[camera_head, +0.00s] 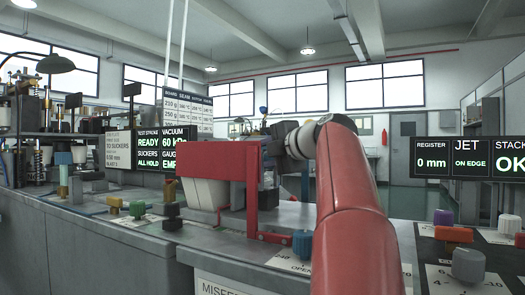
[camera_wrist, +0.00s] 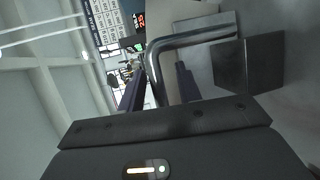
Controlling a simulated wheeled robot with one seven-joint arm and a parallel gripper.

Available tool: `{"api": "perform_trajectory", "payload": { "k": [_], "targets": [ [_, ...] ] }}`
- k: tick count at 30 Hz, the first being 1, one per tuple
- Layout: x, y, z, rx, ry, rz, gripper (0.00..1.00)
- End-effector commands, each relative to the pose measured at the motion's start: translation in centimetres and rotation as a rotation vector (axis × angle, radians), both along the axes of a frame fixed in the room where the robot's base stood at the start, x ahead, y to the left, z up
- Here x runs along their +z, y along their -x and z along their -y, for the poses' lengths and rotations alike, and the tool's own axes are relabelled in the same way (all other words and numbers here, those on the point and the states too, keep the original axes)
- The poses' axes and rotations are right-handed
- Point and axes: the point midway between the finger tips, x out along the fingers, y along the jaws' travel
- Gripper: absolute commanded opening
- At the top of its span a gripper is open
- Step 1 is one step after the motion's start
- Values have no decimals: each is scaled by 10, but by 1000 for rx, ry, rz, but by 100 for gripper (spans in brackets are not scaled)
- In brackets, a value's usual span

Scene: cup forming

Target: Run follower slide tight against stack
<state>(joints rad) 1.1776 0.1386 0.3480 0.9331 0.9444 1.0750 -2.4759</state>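In the head view a red frame (camera_head: 215,158) stands on the bench top with a stack of white cups (camera_head: 208,192) under and beside it. My red arm reaches in from the lower right, and its wrist is at the frame's right side. In the wrist view my gripper (camera_wrist: 158,88) has two dark fingers with a gap between them. A bent metal handle (camera_wrist: 193,37) runs down between the fingers, with no clear contact. A dark plate (camera_wrist: 252,63) is beside the handle. I cannot tell which part is the follower slide. The fingertips are hidden in the head view.
A blue knob (camera_head: 302,243) and a red bar (camera_head: 272,237) are on the bench before the frame. More knobs (camera_head: 467,264) sit on the right panel. Display boards (camera_head: 155,150) stand behind at left. A right screen (camera_head: 470,157) reads 0 mm and OK.

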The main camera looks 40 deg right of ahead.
Motion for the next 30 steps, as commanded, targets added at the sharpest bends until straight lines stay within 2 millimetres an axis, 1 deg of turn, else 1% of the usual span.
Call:
{"api": "perform_trajectory", "payload": {
  "k": [1,4,11,14,19,20,27,30],
  "targets": [
    [0,-4,0,0,0,0,34],
    [-1,-9,0,0,0,1,34],
    [-2,-10,0,-1,0,1,34],
    [-2,-10,0,-1,0,1,24],
    [-2,-9,0,-1,0,1,2],
    [-2,-9,0,-1,0,1,0],
    [-2,-10,0,0,0,0,0],
    [-3,-17,-3,3,0,-1,0]
  ]
}}
